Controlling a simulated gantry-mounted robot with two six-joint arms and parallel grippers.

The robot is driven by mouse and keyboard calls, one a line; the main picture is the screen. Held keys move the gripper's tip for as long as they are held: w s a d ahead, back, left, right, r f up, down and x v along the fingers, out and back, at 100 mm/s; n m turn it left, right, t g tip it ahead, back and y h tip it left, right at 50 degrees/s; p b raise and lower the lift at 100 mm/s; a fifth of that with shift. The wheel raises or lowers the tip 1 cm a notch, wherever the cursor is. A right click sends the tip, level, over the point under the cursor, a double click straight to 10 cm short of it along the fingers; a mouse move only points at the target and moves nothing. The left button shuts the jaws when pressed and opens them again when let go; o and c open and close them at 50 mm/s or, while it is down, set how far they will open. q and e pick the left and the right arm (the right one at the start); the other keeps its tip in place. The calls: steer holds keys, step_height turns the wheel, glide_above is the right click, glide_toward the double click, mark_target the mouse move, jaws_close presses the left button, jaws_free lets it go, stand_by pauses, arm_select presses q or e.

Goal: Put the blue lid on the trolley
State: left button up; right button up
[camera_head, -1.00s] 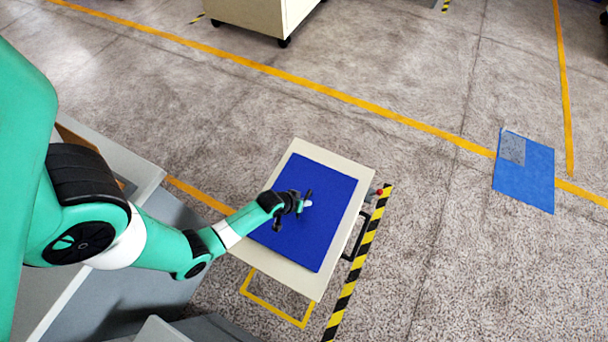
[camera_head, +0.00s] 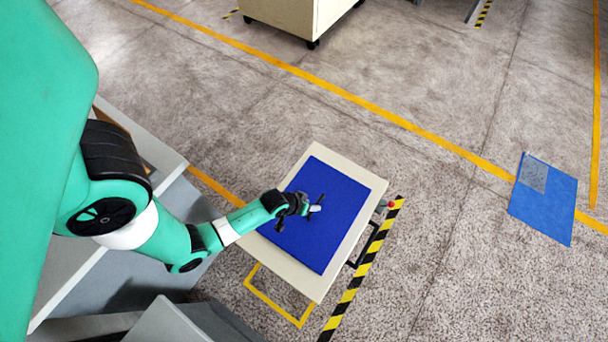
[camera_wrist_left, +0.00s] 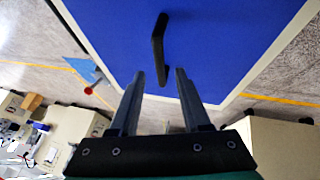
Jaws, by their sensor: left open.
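The blue lid (camera_head: 318,239) lies flat on the cream top of the trolley (camera_head: 362,190), with a cream margin visible around it. It has a black bar handle, clear in the left wrist view (camera_wrist_left: 158,44). In the head view my left gripper (camera_head: 306,205) is over the middle of the lid at the handle and partly hides it. In the left wrist view my left gripper (camera_wrist_left: 159,76) is open, with its two fingers apart on either side of the handle's near end. I cannot tell whether the fingers touch the handle. My right gripper is not in view.
A black and yellow striped strip (camera_head: 363,267) runs on the floor along the trolley's right side. A blue sheet (camera_head: 545,206) with a grey patch lies on the floor at the right. A cream cabinet (camera_head: 285,13) stands at the back. The floor between is clear.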

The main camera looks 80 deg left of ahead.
arm_select(q)
steer(key=p+v, duration=0.2)
steer(key=v, duration=0.5)
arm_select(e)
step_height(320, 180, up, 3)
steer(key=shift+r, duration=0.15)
